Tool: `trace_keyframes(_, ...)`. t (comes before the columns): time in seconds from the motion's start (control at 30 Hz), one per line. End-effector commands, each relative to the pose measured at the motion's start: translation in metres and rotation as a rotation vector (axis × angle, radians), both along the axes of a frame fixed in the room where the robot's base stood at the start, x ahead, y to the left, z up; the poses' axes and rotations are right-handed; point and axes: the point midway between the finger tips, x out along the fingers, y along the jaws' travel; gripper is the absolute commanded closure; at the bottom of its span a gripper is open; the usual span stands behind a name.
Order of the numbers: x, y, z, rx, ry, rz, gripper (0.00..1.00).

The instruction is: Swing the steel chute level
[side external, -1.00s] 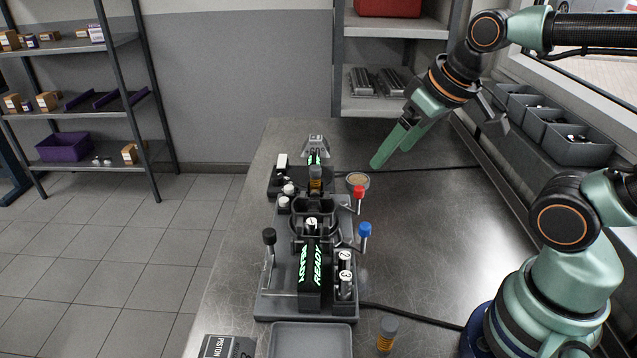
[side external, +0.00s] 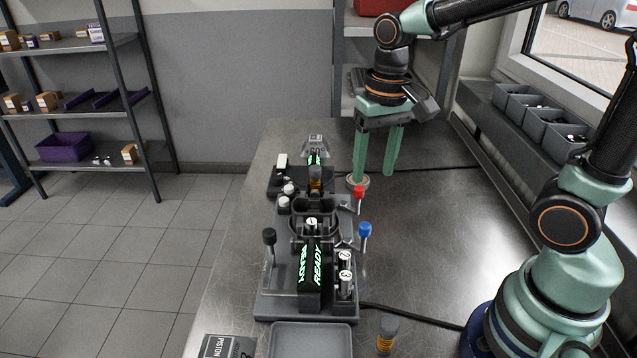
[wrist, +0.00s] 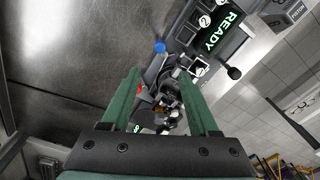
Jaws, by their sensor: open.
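My gripper (side external: 374,177) is open and empty, pointing down with its two green fingers apart. It is behind and slightly right of the red-knobbed lever (side external: 359,192); one fingertip overlaps the small round dish (side external: 362,184) in the side view, and I cannot tell if they touch. In the wrist view the gripper (wrist: 161,70) frames part of the grey engine fixture (side external: 281,285). A blue-knobbed lever (side external: 365,230) stands at the fixture's right side. Thin metal near it may be the steel chute, but I cannot tell its shape or tilt.
A black-knobbed lever (side external: 269,237) stands at the fixture's left. Numbered pistons (side external: 345,277) stand beside the black READY block (side external: 311,275). A grey tray (side external: 312,326) and an orange-banded cylinder (side external: 386,335) are in front. The bench (side external: 425,240) to the right is mostly clear.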

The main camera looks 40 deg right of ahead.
Motion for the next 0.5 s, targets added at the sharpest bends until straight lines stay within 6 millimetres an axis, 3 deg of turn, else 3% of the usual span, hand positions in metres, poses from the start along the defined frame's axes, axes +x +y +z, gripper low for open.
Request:
trace_keyframes(0.27, 0.004, 0.002, -0.015, -0.001, 0.063, -0.048, 0.39)
trace_keyframes(0.5, 0.003, 0.002, -0.052, -0.001, 0.066, -0.047, 0.39)
